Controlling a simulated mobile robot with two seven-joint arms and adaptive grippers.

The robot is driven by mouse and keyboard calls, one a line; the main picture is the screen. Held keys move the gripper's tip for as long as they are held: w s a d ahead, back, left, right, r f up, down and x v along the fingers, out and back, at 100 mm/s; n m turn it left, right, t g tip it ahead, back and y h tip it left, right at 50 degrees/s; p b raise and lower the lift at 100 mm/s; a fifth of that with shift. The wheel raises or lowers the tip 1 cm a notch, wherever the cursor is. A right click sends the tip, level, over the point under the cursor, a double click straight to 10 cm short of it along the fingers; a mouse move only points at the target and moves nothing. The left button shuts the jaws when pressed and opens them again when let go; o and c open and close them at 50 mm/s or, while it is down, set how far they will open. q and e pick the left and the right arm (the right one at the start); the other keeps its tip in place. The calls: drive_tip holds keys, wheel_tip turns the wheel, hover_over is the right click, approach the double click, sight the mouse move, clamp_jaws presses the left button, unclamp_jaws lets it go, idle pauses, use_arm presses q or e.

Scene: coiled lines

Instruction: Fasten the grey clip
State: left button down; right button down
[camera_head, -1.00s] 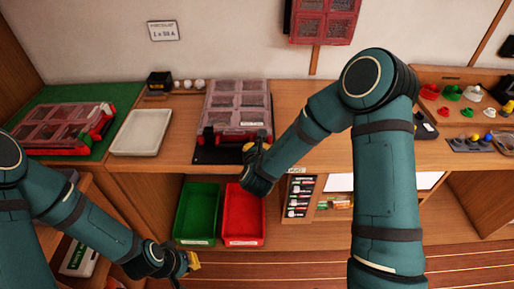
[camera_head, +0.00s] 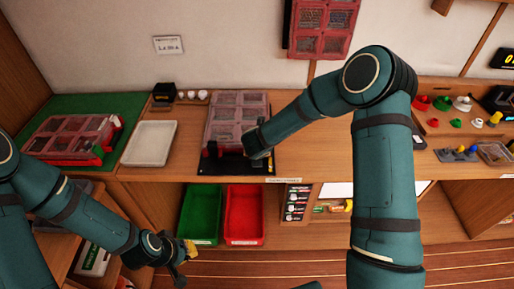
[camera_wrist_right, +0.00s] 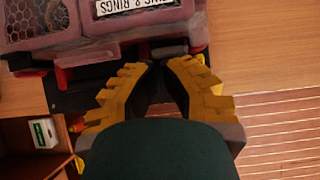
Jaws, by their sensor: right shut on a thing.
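A case with a clear pinkish lid of several compartments (camera_head: 238,108) lies on a black mat (camera_head: 216,167) on the bench. Its front edge and red latches (camera_wrist_right: 62,77) show in the right wrist view. A dark grey clip (camera_wrist_right: 168,50) is on the front edge between the red latches, partly hidden by my fingertips. My right gripper (camera_wrist_right: 160,66) has its yellow fingers brought together at this clip. In the head view its fingers are hidden behind the wrist. My left gripper (camera_head: 190,252) hangs low at the left, away from the case; its opening is unclear.
A white tray (camera_head: 149,144) and a second case (camera_head: 70,137) on a green mat (camera_head: 92,106) are to the left. A green bin (camera_head: 200,214) and red bin (camera_head: 244,214) are below the bench. Knobs and small parts (camera_head: 460,153) are at right.

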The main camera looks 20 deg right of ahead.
drive_tip(key=shift+w+r, duration=0.15)
drive_tip(key=shift+w+d, duration=0.15)
drive_tip(key=shift+w, duration=0.15)
drive_tip(key=shift+r+p, duration=0.1)
drive_tip(key=shift+p, duration=0.2)
drive_tip(key=shift+r+p, duration=0.45)
drive_tip(key=shift+r, duration=0.3)
